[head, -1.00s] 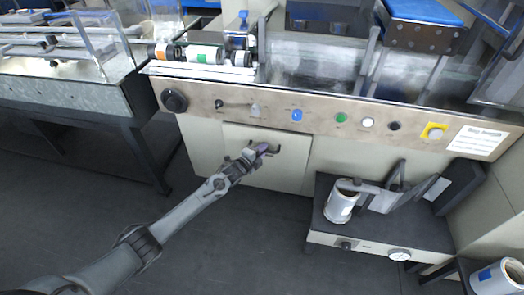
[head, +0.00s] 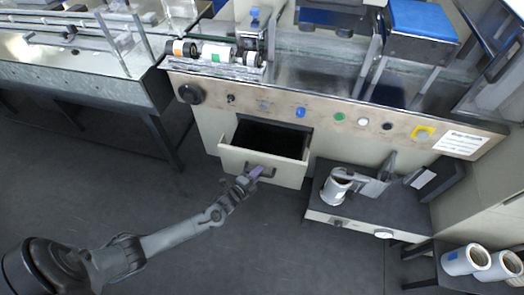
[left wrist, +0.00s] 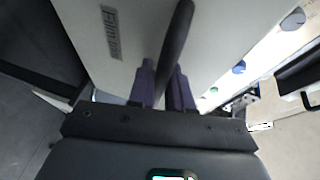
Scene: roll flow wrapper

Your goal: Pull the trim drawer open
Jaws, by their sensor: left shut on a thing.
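The trim drawer (head: 284,172) stands pulled out from the machine's beige front in the head view, and its dark inside shows from above. My left gripper (head: 255,173) is at the drawer's front, shut on the dark bar handle (left wrist: 176,45). In the left wrist view, the two purple fingers (left wrist: 162,88) sit on either side of the handle, and the pale drawer front with its lettering fills the space behind. My right gripper is in neither view.
A control panel (head: 318,110) with a knob and coloured buttons runs above the drawer. White rolls (head: 463,261) lie at lower right. The floor in front is clear.

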